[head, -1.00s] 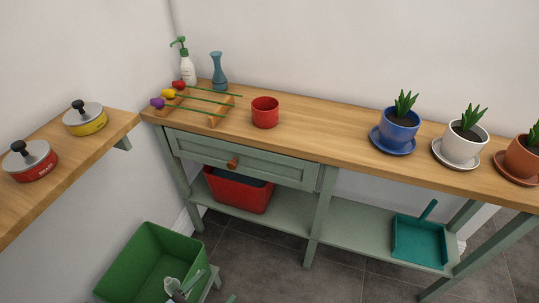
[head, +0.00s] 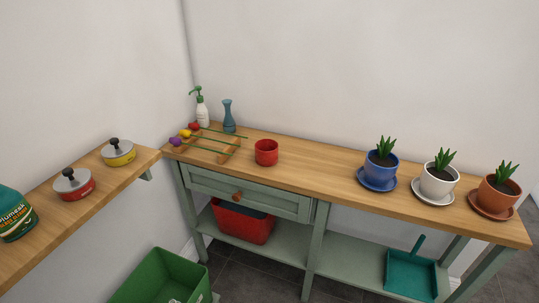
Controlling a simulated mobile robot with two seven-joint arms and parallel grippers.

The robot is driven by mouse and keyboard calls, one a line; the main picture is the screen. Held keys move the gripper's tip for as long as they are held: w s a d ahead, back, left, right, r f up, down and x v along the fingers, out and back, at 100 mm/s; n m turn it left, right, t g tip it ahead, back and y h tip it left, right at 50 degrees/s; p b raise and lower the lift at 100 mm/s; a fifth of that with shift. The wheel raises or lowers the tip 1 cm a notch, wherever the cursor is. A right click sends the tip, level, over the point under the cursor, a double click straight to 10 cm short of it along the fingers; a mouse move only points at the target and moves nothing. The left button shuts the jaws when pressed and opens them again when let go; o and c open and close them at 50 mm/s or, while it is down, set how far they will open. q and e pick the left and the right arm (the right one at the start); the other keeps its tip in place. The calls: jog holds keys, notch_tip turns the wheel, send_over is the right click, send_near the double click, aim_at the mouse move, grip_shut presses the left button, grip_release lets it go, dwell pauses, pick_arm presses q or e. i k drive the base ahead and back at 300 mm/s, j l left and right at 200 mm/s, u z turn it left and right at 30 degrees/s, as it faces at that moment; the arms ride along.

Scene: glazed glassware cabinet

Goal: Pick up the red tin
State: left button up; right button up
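The red tin (head: 75,186) stands on the wooden wall shelf at the left, with a grey lid and a black knob. A yellow tin (head: 119,154) of the same shape stands farther along the shelf, to its right. Neither of my grippers shows in the head view now.
A teal bottle (head: 14,216) stands on the wall shelf (head: 66,224) left of the red tin. A wooden bench (head: 317,174) holds a red pot (head: 266,152), a flower rack, a spray bottle, a vase and potted plants. A green crate (head: 160,277) is below.

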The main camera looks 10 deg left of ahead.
aim_at(266, 150)
jog(key=i+l, duration=0.2)
jog(key=l, duration=0.2)
jog(key=i+l, duration=0.2)
jog(key=l, duration=0.2)
jog(key=i+l, duration=0.2)
jog(key=l, duration=0.2)
jog(key=i+l, duration=0.2)
jog(key=l, duration=0.2)
jog(key=u, duration=2.35)
